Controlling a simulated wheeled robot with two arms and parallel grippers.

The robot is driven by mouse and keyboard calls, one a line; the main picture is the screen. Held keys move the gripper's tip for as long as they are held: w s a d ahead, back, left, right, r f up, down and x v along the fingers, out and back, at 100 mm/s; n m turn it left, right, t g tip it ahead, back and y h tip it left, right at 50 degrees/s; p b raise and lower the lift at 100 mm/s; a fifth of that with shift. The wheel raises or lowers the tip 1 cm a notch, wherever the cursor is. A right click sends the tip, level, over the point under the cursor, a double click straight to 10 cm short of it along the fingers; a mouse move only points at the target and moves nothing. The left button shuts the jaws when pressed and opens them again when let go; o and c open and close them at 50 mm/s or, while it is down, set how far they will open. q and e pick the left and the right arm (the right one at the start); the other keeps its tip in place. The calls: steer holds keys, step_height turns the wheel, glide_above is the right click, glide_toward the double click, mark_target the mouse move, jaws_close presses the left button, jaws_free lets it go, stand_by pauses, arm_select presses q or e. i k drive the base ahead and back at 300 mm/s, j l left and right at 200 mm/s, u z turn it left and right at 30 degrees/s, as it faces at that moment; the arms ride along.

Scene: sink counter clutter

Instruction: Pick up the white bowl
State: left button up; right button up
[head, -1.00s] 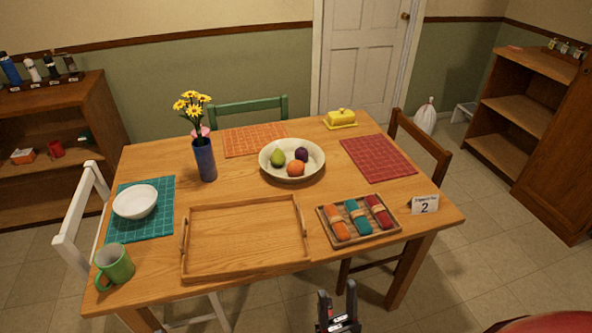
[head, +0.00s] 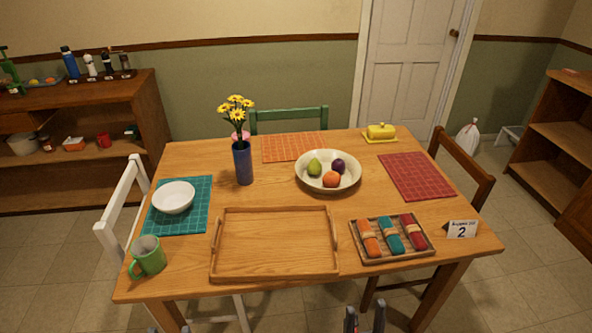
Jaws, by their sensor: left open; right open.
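The white bowl (head: 173,198) is empty and sits upright on the teal placemat (head: 196,222) at the left side of the wooden table. My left gripper (head: 169,329) shows only as fingertips at the bottom edge, apart and empty, well in front of the bowl and below the table's front edge in the picture. My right gripper (head: 365,321) is at the bottom edge, right of the middle, open and empty, far from the bowl. Most of both grippers is cut off by the frame.
A green mug (head: 149,257) stands in front of the bowl. A wooden tray (head: 275,244) lies to its right, and a blue vase (head: 243,164) with yellow flowers stands behind the tray. A larger cream bowl (head: 344,183) holds fruit. A white chair (head: 123,207) stands at the table's left.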

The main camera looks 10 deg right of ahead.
mark_target(173, 198)
steer(key=i+j, duration=0.1)
steer(key=j, duration=0.3)
steer(key=i+j, duration=0.1)
steer(key=j, duration=0.3)
steer(key=i+j, duration=0.1)
steer(key=j, duration=0.25)
steer(key=i+j, duration=0.1)
steer(key=j, duration=0.3)
